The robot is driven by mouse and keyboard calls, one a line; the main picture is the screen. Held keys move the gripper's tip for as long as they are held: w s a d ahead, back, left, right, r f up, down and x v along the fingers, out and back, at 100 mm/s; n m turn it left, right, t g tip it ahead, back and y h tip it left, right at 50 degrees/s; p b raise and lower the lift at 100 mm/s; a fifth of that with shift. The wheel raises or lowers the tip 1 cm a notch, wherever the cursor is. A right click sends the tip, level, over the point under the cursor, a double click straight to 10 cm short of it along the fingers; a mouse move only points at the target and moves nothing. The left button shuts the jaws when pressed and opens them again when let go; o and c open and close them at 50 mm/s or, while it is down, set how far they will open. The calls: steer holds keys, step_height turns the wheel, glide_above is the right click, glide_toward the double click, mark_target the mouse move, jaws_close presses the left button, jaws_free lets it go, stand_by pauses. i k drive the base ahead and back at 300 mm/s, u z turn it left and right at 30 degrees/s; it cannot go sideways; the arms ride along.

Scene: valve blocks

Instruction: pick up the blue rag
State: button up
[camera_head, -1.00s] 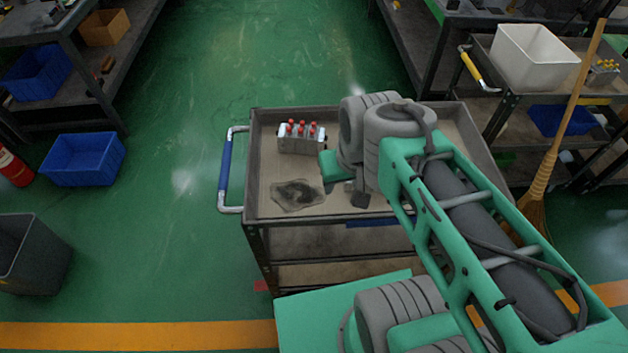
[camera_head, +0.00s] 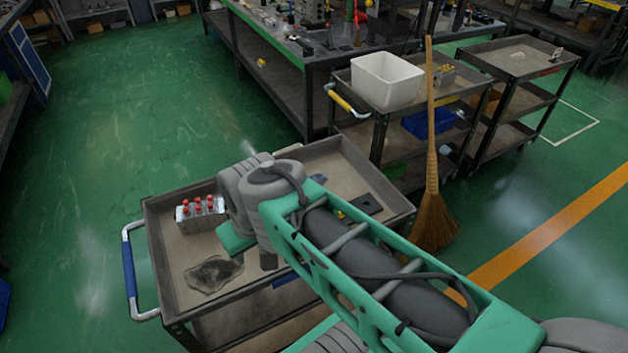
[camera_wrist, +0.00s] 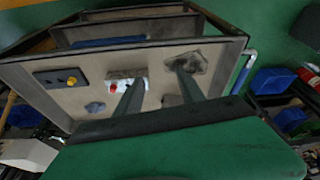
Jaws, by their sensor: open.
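A small blue-grey crumpled rag (camera_wrist: 95,107) lies on the top tray of a cart (camera_wrist: 40,98) in the wrist view. In the head view a bluish patch of it (camera_head: 318,181) shows just behind my arm, and the rest is hidden. My gripper (camera_wrist: 158,78) is open and empty, its two fingers pointing over the tray. In the wrist view the rag lies to the left of both fingers, apart from them. In the head view my arm hides most of my gripper above the tray.
A grey, dark-stained rag (camera_head: 213,273) lies at the tray's near left. A valve block with red caps (camera_head: 201,212) stands behind it. A black plate with a yellow knob (camera_wrist: 60,77) is on the tray. A broom (camera_head: 432,190) stands right of the cart.

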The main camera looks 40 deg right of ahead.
mark_target(319, 178)
steer(key=k, duration=0.5)
steer(key=u, duration=3.15)
steer(key=k, duration=1.2)
steer(key=z, duration=1.35)
steer(key=i, duration=0.5)
